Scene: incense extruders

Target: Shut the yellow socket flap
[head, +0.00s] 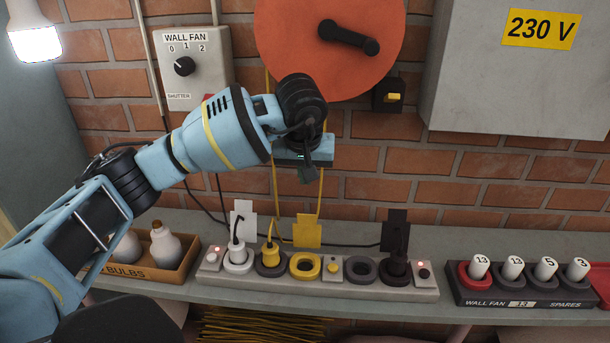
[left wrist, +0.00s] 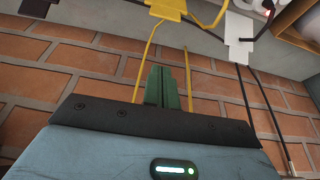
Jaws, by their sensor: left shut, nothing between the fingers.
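The yellow socket flap (head: 307,231) stands raised behind the yellow ring socket (head: 305,266) on the grey socket strip (head: 340,289). The yellow socket looks empty. In the left wrist view the yellow flap (left wrist: 166,8) shows at the top edge, partly cut off. My left gripper (head: 308,176) points down above the yellow flap, in front of the brick wall, apart from the flap. In the left wrist view its green fingers (left wrist: 168,88) are together and empty. My right gripper is in neither view.
A white flap (head: 243,220) and a black flap (head: 395,232) stand up on either side. A white plug (head: 238,255), yellow plug (head: 269,254) and black plug (head: 396,264) sit in the strip. Bulb box (head: 165,262) left, fuse tray (head: 520,290) right.

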